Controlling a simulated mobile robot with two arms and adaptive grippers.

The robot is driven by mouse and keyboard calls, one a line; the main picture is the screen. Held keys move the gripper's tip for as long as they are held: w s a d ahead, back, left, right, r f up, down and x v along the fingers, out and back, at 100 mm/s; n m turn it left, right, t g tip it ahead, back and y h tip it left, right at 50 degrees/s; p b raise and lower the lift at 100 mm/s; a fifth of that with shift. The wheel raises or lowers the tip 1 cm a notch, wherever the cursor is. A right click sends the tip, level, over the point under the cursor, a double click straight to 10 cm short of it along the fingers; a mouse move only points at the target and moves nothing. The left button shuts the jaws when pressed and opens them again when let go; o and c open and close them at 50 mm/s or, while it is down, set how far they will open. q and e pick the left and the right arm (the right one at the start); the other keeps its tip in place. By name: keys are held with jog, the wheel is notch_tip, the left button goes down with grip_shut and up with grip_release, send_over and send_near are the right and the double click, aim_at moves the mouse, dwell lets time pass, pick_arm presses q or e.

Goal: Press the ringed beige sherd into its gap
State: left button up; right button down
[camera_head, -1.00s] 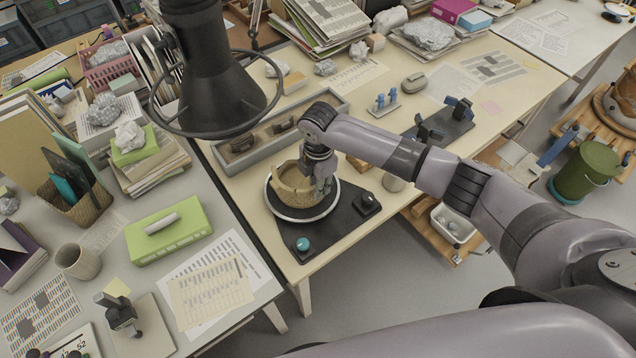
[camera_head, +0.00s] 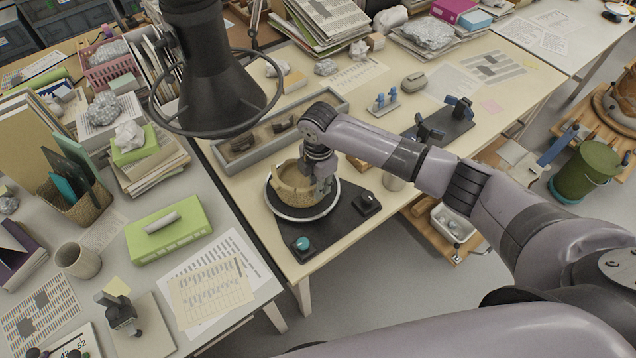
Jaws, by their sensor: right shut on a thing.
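A beige pot (camera_head: 291,187) with an uneven rim stands on a round turntable with a pale edge (camera_head: 300,217), set on a dark base. My right gripper (camera_head: 322,187) points down at the pot's right side, close against its wall. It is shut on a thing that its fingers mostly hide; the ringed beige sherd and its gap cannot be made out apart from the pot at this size. My left gripper is not in view.
A teal knob (camera_head: 303,243) and a dark block (camera_head: 366,202) sit on the base's front and right. A grey tray (camera_head: 235,163) with dark sherds lies behind the pot. A black lamp (camera_head: 215,90) hangs at the upper left. A mug stands right of the turntable.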

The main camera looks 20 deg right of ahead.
jog(key=c, duration=1.3)
grip_release()
jog(key=shift+c, duration=0.2)
notch_tip(320, 180, up, 12)
jog(key=shift+s, duration=0.1)
